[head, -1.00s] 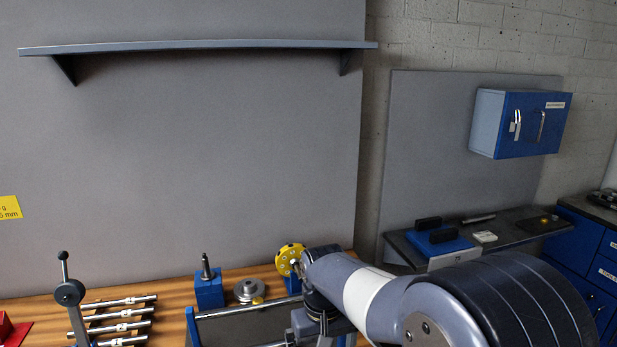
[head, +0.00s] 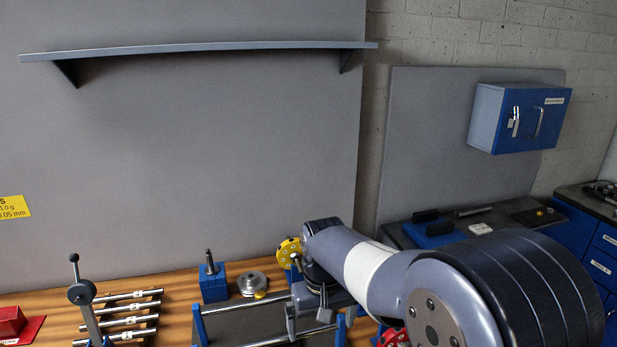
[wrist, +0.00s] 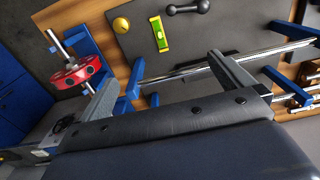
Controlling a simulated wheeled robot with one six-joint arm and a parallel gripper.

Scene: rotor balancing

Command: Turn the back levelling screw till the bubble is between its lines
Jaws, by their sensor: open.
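A yellow round knob (wrist: 121,25), which looks like the back levelling screw, sits on the dark plate (wrist: 210,28) in the wrist view. It also shows at the plate's back edge in the head view (head: 260,294). A yellow-green level vial (wrist: 160,34) lies beside the knob; its bubble is too small to read. My gripper (wrist: 160,70) is open and empty, its two fingers spread wide. In the picture the knob and vial lie beyond the fingertips, apart from them. In the head view my arm hides part of the stand.
Bright rails (head: 245,308) on blue supports run along the plate. A red rotor (wrist: 75,73) is close to one finger. A yellow disc (head: 289,252), a blue block with a post (head: 213,284) and a grey pulley (head: 252,283) stand behind. Several shafts (head: 130,318) lie left.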

